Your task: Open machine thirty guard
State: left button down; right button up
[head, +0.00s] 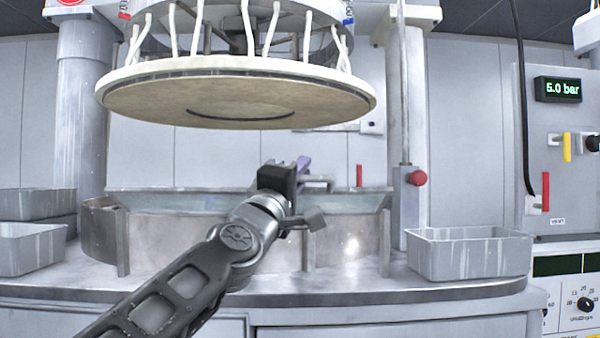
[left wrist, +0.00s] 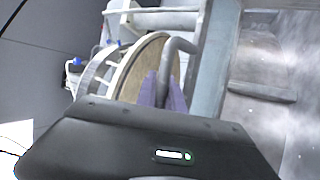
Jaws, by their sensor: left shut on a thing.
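The machine has a large round upper platen (head: 150,92) hanging over a low curved metal guard (head: 180,235) with a pale translucent strip along its top. My left gripper (head: 303,164) is at the guard's upper edge, right of centre, below the platen. Its purple fingers are shut on a grey bar handle (head: 320,181). In the left wrist view, the purple fingertips (left wrist: 171,95) close around the bent grey handle (left wrist: 180,45). My wrist hides part of the guard and the handle's lower mount. My right gripper is in neither view.
Grey bins stand at the left (head: 30,250) and right (head: 468,255) of the counter (head: 400,288). A post with a red knob (head: 417,178) rises right of the guard. A control panel with a 5.0 bar display (head: 558,90) is at the far right.

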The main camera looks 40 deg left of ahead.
pick_arm(q)
jog(key=shift+s+d+f+b, duration=0.6)
jog(key=shift+s+d, duration=0.05)
jog(key=shift+s, duration=0.2)
jog(key=c, duration=1.6)
grip_release()
jog(key=shift+s+d+r, duration=0.1)
jog(key=shift+s+d, duration=0.1)
jog(key=shift+s, duration=0.05)
jog(key=shift+o, duration=0.7)
jog(key=shift+w, duration=0.1)
jog(key=shift+a+f, duration=0.1)
jog(key=shift+f, duration=0.15)
